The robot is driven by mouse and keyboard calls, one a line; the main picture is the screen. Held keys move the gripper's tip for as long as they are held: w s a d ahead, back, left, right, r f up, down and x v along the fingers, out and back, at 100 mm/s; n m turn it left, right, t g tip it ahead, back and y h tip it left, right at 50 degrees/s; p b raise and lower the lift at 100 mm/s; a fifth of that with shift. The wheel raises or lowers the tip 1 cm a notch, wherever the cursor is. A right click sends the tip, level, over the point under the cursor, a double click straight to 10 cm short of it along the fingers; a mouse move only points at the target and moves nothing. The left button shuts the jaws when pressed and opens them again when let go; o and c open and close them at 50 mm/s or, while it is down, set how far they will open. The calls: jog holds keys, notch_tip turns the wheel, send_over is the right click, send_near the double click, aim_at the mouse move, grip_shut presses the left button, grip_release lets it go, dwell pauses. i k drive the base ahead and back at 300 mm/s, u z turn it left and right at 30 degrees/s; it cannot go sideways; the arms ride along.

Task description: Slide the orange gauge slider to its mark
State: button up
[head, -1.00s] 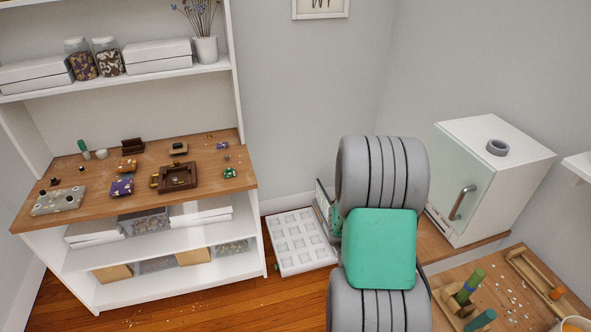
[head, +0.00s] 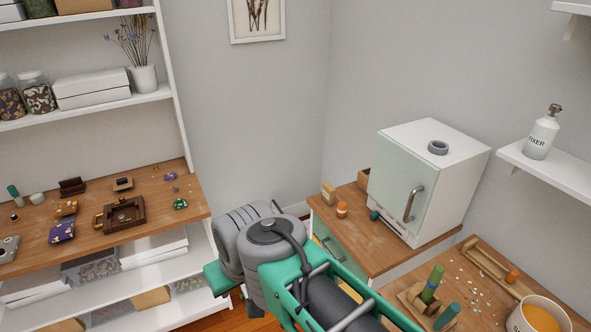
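Any mark on the gauge is too small to make out. My arm crosses the lower middle of the head view, left of the gauge and apart from it. My gripper is not in view.
A wooden stand with green pegs (head: 432,285) and a tub with orange contents (head: 538,318) are near the gauge. White crumbs lie on the worktop. A white cabinet (head: 445,185) stands behind. A wall shelf (head: 560,177) holds a white bottle (head: 542,132).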

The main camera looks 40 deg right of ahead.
aim_at(512, 276)
jog(key=z, duration=2.8)
